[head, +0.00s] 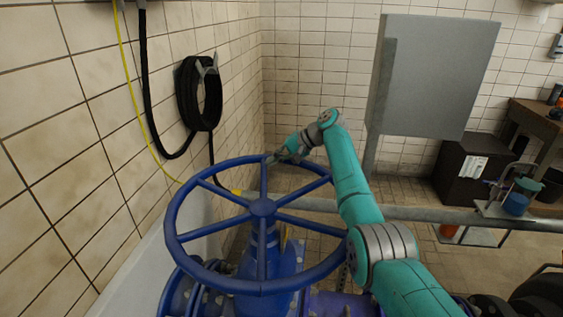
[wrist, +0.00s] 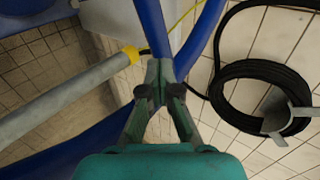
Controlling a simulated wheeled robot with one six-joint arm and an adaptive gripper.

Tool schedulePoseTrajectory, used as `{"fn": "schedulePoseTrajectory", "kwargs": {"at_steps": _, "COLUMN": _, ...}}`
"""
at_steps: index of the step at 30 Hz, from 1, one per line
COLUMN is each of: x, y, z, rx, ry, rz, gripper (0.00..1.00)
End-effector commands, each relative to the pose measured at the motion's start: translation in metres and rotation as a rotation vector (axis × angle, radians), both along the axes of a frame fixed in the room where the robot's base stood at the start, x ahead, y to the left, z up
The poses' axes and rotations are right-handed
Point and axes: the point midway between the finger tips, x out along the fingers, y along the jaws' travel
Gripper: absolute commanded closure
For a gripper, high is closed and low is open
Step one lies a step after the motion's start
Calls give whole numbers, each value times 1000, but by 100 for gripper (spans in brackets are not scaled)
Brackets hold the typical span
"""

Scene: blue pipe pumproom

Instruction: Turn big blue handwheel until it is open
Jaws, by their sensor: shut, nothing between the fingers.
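The big blue handwheel (head: 263,207) lies roughly level on top of a blue valve body in the head view. It has a round rim, a central hub and several spokes. My gripper (head: 271,159) is at the far side of the rim, near where a spoke meets it. In the wrist view my gripper's fingers (wrist: 160,75) are closed together, with the blue bars of the wheel (wrist: 152,28) just beyond and behind the tips. Nothing shows gripped between them. I cannot tell whether the fingers touch the wheel.
A tiled wall stands close on the left, with a coiled black hose (head: 200,95) on a hook and a yellow cable. A grey horizontal pipe (head: 430,214) runs right from behind the wheel. A grey cabinet (head: 435,75) stands behind my arm. Dark boxes and a bench are at right.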

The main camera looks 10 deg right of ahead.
Motion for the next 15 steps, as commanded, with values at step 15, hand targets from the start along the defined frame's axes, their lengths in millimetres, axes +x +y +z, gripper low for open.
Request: {"fn": "schedulePoseTrajectory", "kwargs": {"at_steps": 15, "x": 8, "y": 52, "z": -3, "rx": -2, "ry": 4, "rz": -1, "gripper": 100}}
